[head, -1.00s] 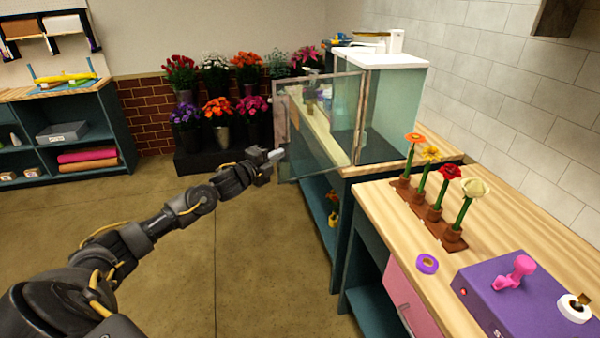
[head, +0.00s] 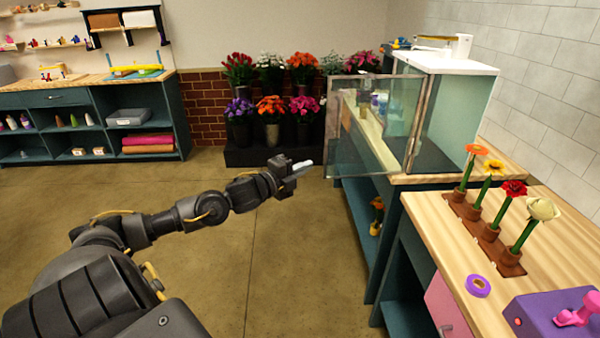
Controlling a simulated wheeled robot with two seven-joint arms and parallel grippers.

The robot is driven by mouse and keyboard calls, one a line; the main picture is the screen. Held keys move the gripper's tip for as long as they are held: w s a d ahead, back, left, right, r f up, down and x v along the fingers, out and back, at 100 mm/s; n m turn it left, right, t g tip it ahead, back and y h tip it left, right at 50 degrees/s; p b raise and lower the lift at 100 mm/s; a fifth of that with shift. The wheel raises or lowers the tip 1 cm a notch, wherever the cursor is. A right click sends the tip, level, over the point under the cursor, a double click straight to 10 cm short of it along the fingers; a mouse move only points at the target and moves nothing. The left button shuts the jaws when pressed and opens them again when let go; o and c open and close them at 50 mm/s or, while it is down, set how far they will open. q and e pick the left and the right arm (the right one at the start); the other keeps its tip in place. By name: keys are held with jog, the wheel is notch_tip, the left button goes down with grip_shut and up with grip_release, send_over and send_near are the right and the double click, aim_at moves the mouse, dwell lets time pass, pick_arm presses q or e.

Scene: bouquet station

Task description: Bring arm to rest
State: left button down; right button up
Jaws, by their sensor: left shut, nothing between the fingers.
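My left arm reaches in from the lower left of the head view. My left gripper (head: 303,166) is shut and empty. I see a gap between the fingertips and the door in the picture. My right gripper is not in view.
The counter (head: 425,213) at the right bears a brown holder (head: 485,235) with several flowers, a purple tape roll (head: 478,286) and a purple box (head: 540,320). Flower buckets (head: 272,130) stand at the back wall. Shelves (head: 90,120) stand at the left. The floor between is clear.

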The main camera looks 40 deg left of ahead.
pick_arm(q)
jog(key=shift+s+a, duration=0.25)
jog(key=shift+s, duration=0.25)
